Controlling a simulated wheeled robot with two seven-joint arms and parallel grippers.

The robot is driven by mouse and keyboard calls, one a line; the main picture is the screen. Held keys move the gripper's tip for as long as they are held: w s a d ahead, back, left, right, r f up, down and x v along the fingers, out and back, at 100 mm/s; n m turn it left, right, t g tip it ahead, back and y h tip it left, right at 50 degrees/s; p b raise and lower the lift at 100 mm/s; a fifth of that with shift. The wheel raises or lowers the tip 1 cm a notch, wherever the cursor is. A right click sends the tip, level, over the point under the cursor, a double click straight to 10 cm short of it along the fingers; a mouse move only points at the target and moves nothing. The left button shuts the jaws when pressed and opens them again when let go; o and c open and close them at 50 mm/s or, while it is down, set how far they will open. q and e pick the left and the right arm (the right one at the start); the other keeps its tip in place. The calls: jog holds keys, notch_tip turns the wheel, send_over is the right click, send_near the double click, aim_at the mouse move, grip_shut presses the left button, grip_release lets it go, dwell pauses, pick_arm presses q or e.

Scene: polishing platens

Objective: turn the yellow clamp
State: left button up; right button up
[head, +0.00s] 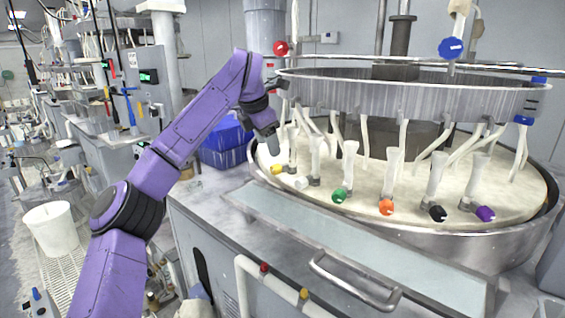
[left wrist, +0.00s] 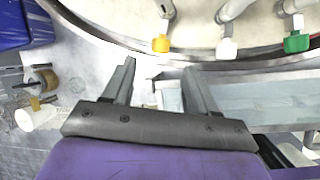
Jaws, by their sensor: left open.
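The yellow clamp (head: 276,169) is the leftmost of the row of coloured clamps along the front inner rim of the round polishing basin. In the left wrist view, the yellow clamp (left wrist: 161,44) lies just beyond the fingertips, roughly centred between them, with a pale tube running up from it. My left gripper (head: 270,145) points down just above and behind the clamp in the head view. In the left wrist view, my left gripper (left wrist: 159,70) is open with nothing between its fingers. My right gripper is not in view.
A white clamp (head: 301,183) and a green clamp (head: 339,196) sit right of the yellow one, followed by orange, black and purple ones. The basin's metal rim (head: 400,232) curves in front. Blue bins (head: 224,140) stand left of the basin. The pale front ledge (head: 340,240) is clear.

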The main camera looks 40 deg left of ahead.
aim_at(273, 166)
pick_arm(q)
jog(key=x, duration=0.9)
jog(key=shift+s, duration=0.35)
jog(key=shift+w, duration=0.1)
jog(key=c, duration=1.1)
